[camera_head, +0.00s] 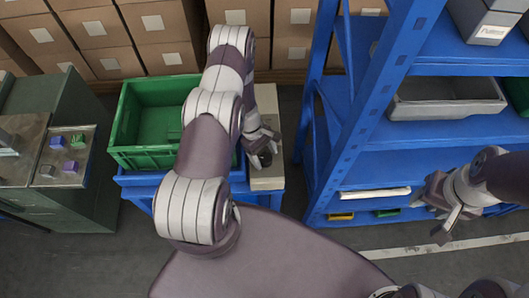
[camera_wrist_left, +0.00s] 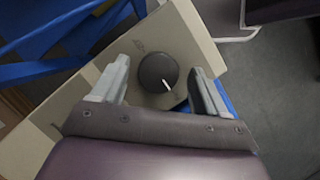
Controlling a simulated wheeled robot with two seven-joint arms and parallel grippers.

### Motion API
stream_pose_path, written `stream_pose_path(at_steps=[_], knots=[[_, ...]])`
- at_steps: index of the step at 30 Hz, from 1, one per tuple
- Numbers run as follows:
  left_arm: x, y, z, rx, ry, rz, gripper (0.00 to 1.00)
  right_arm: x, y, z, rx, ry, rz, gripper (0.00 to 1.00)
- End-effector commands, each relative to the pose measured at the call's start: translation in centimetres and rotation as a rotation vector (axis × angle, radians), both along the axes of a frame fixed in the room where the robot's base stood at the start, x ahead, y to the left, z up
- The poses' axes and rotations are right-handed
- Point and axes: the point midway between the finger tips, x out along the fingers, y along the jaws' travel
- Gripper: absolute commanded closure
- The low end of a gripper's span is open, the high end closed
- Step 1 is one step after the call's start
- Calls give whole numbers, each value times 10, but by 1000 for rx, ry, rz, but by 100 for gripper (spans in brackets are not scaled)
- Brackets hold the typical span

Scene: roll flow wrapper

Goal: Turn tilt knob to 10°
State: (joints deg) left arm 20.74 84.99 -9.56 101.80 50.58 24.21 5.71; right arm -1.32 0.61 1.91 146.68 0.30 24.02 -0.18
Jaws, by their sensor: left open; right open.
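The tilt knob (camera_wrist_left: 157,72) is a dark round knob with a white pointer line, on a beige panel (camera_wrist_left: 190,32). In the left wrist view its pointer is toward the lower right; I cannot read a scale. My left gripper (camera_wrist_left: 160,84) is open, with one finger on each side of the knob and gaps between. In the head view my left gripper (camera_head: 266,152) is over the beige panel (camera_head: 268,108), and the knob is mostly hidden there. My right gripper (camera_head: 446,222) is open and empty at the right, in front of the blue shelf.
A green crate (camera_head: 148,158) on a blue stand is left of the panel. A blue shelf rack (camera_head: 370,110) with grey bins stands at right. Cardboard boxes (camera_head: 158,22) line the back. A cabinet (camera_head: 70,205) with small coloured blocks is at far left.

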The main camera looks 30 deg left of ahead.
Motion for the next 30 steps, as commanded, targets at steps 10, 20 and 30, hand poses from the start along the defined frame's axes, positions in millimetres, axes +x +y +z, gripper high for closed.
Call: stream_pose_path(at_steps=[10,20,30], knots=[[0,0,-1,1,-2,-1,49,0,0,0,0,0,0,50],[0,-1,-2,0,-1,-9,81,0,0,-1,0,0,0,50],[2,-1,-5,0,-3,-171,81,0,0,-20,0,0,0,50]])
